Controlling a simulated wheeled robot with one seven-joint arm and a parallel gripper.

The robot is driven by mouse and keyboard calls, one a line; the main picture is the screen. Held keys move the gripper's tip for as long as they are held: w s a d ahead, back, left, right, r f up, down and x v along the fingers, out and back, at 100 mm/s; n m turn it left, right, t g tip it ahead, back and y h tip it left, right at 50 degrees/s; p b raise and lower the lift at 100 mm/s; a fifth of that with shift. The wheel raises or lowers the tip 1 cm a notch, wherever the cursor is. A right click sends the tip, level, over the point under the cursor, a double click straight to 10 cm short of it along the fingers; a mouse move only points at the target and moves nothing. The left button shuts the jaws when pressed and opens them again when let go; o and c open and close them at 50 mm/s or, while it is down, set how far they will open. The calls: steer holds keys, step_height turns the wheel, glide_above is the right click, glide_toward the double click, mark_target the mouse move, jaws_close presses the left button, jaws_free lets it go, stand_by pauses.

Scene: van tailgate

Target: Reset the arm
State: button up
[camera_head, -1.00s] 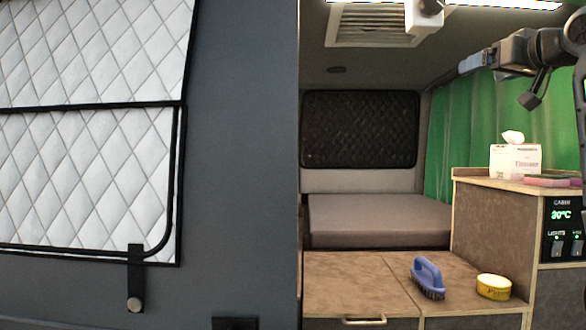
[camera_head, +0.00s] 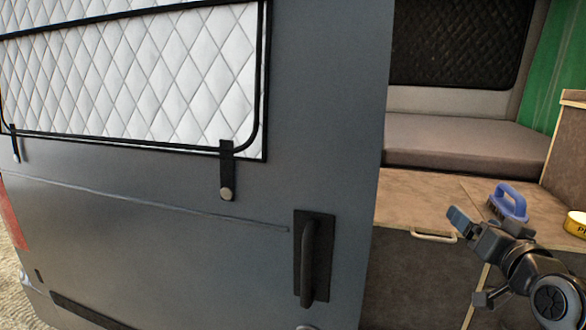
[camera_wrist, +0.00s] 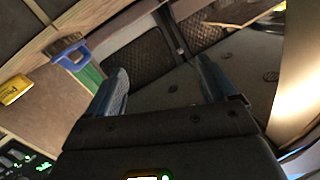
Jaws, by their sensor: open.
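My gripper (camera_head: 462,226) shows at the lower right of the head view, in front of the wooden cabinet. In the wrist view my gripper (camera_wrist: 165,88) has its two blue fingers wide apart, with nothing between them. A blue-handled brush (camera_head: 508,203) stands on the counter behind my gripper in the head view. It also shows at the upper left of the wrist view (camera_wrist: 72,55). A yellow tin (camera_head: 575,224) is at the right edge of the head view and at the left of the wrist view (camera_wrist: 15,89).
A grey van door (camera_head: 200,240) with a black handle (camera_head: 315,258) and quilted window cover fills the left of the head view. The wooden counter (camera_head: 405,192) has a drawer pull (camera_head: 433,236). A grey cushion (camera_head: 460,140) and green curtain (camera_head: 545,65) are behind.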

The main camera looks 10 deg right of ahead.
steer(key=s+a+f+n+g+y, duration=0.1)
steer(key=s+a+f+n+y, duration=0.1)
steer(key=s+a+f, duration=1.4)
steer(key=s+a+r+n+y, duration=0.1)
steer(key=s+a, duration=0.3)
steer(key=s, duration=0.7)
steer(key=s+a+r+n+y, duration=0.2)
steer(key=s+a+n, duration=0.2)
steer(key=s, duration=0.8)
steer(key=shift+s+r+g, duration=0.2)
steer(key=shift+s+g, duration=0.05)
steer(key=shift+g, duration=0.05)
